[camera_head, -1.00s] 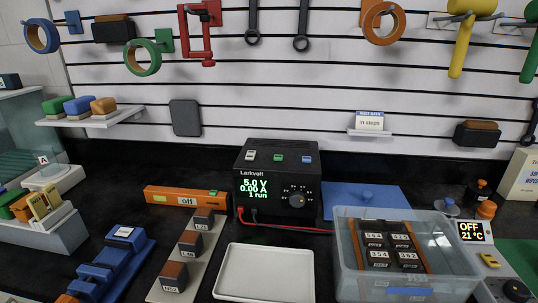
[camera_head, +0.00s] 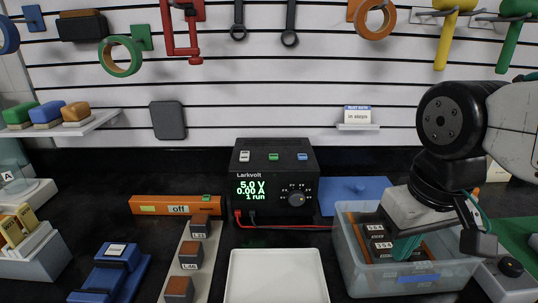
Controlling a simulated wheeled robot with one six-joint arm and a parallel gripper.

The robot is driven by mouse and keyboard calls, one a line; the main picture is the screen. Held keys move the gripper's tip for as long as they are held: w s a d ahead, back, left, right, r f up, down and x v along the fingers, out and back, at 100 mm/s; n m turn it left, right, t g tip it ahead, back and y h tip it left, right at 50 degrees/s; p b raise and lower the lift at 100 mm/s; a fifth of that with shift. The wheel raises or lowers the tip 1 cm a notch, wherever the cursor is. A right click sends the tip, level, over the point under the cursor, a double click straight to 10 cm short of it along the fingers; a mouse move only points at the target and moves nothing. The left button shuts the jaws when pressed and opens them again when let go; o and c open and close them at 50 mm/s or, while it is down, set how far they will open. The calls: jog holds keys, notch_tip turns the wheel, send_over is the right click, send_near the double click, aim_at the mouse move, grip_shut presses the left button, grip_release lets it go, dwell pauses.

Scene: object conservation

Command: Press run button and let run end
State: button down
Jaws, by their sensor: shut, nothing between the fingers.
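The black Larkvolt power supply (camera_head: 275,185) stands on the dark bench at the middle. Its screen (camera_head: 250,190) reads 5.0 V, 0.00 A and 1 run. On its top are a white button (camera_head: 244,156), a green button (camera_head: 273,156) and a blue button (camera_head: 302,156); I cannot read which one is run. A knob (camera_head: 296,199) is on its front. My gripper (camera_head: 406,248) is shut and empty, low over the clear bin at the right, well apart from the buttons. Whether it touches the bin is unclear.
The clear bin (camera_head: 405,282) holds labelled dark blocks, partly hidden by my arm. A white tray (camera_head: 277,292) lies in front of the supply. An orange bar (camera_head: 176,205) marked off lies left of it, and a blue plate (camera_head: 352,194) to the right. Red leads cross the bench.

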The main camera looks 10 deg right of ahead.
jog(key=shift+w, duration=0.1)
notch_tip(320, 180, up, 9)
jog(key=n+t+h, duration=0.3)
jog(key=t+h, duration=0.1)
jog(key=t, duration=0.3)
send_over(302, 157)
jog(key=shift+h, duration=0.3)
jog(key=shift+f, duration=4.45)
jog(key=shift+f, duration=0.1)
jog(key=shift+f, duration=0.3)
